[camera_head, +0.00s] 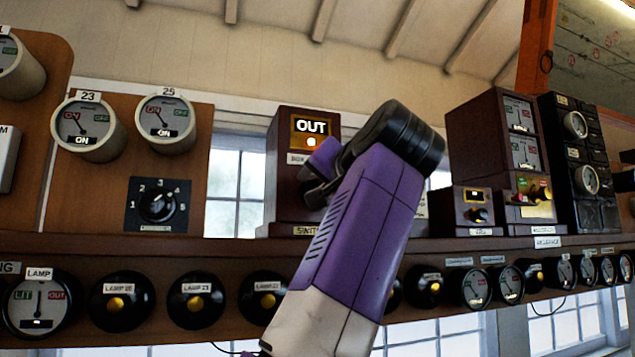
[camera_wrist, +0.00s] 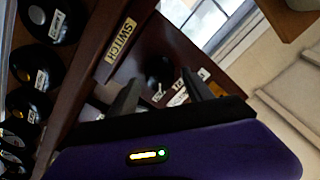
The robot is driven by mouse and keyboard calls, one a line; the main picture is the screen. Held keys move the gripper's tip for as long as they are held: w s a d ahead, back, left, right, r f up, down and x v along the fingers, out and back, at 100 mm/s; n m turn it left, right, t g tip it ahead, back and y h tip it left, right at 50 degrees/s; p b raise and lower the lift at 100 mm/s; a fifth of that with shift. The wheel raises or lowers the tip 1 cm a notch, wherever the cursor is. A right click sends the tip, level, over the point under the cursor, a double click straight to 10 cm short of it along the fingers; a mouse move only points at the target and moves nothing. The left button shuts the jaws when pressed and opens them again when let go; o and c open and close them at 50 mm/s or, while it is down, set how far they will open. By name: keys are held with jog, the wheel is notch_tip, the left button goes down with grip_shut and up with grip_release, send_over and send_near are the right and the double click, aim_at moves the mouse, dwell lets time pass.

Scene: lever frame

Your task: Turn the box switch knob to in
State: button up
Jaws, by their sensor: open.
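The box switch is a dark red-brown wooden box (camera_head: 285,170) on the shelf, with a lit display (camera_head: 311,127) reading OUT and a light dot below it. My gripper (camera_head: 311,183) is in front of the box's lower face and hides the knob in the head view. In the wrist view, a round black knob (camera_wrist: 158,70) shows on the dark wood near the SWITCH plate (camera_wrist: 120,49). My gripper (camera_wrist: 161,78) is open there, with one dark finger to either side of the knob as seen. I cannot tell whether the fingers touch it.
A black rotary dial (camera_head: 157,205) numbered 1 to 5 and round gauges (camera_head: 165,122) are on the left panel. Another wooden box (camera_head: 510,140) with gauges stands to the right. Several round black lamp units (camera_head: 195,298) line the shelf front (camera_head: 150,247) below.

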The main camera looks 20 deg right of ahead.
jog(key=shift+w, duration=1.1)
